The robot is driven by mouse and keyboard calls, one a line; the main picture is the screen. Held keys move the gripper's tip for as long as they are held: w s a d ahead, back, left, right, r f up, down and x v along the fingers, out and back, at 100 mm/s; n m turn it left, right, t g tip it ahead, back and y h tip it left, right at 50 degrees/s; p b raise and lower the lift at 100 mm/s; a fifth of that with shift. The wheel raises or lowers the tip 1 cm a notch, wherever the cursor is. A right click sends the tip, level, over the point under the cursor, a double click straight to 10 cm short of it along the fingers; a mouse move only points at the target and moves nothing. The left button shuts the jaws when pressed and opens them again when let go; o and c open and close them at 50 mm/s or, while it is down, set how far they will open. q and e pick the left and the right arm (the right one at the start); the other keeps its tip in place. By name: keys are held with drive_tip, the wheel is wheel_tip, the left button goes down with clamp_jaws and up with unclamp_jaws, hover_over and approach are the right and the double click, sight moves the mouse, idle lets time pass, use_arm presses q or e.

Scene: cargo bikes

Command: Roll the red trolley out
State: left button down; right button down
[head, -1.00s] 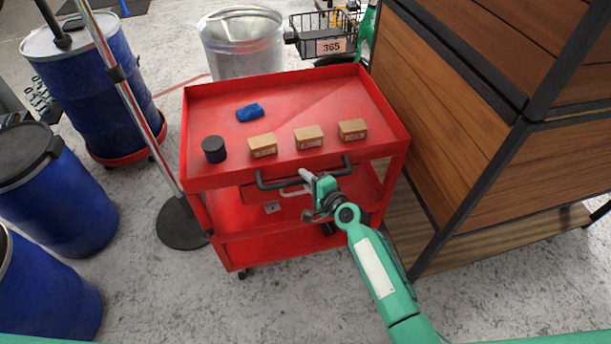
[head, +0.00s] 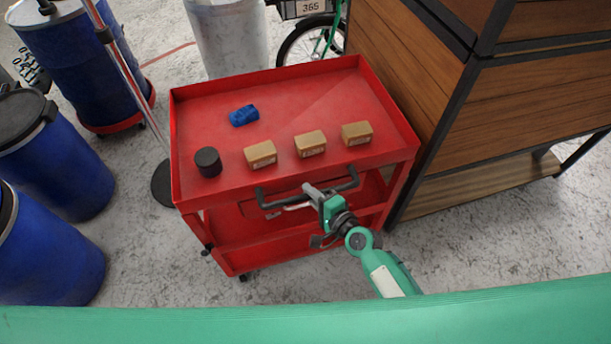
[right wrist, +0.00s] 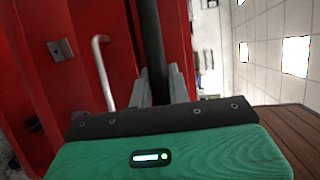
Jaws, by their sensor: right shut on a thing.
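The red trolley (head: 270,165) stands upright on the floor in the middle of the head view, with its black push handle (head: 275,204) facing me. On its top tray lie a blue cloth-like item (head: 244,116), a black round item (head: 208,162) and three small cardboard boxes (head: 310,144). My right gripper (head: 318,192) is shut on the handle, right of its middle. In the right wrist view the handle (right wrist: 150,45) runs between the fingers, beside the red trolley body (right wrist: 60,90). My left gripper is not in view.
A wooden cabinet (head: 480,100) with a dark frame stands close to the trolley's right side. A pole stand (head: 125,75) and several blue drums (head: 50,240) are at the left. A metal bin (head: 228,40) and a bicycle wheel (head: 305,42) are behind. Bare floor (head: 170,270) lies in front.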

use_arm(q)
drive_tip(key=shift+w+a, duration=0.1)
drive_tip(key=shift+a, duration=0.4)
use_arm(e)
drive_tip(key=s, duration=0.2)
drive_tip(key=s+d, duration=0.1)
drive_tip(key=s, duration=0.1)
drive_tip(key=shift+s+f, duration=0.15)
drive_tip(key=shift+s, duration=0.1)
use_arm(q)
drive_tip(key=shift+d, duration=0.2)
use_arm(e)
drive_tip(key=c, duration=1.4)
unclamp_jaws()
drive_tip(key=shift+o, duration=0.4)
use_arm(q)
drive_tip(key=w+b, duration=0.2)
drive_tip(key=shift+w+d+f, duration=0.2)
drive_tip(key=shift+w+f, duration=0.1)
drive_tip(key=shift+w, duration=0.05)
use_arm(e)
drive_tip(key=v, duration=1.3)
drive_tip(key=shift+s+d, duration=0.25)
drive_tip(key=shift+d, duration=0.05)
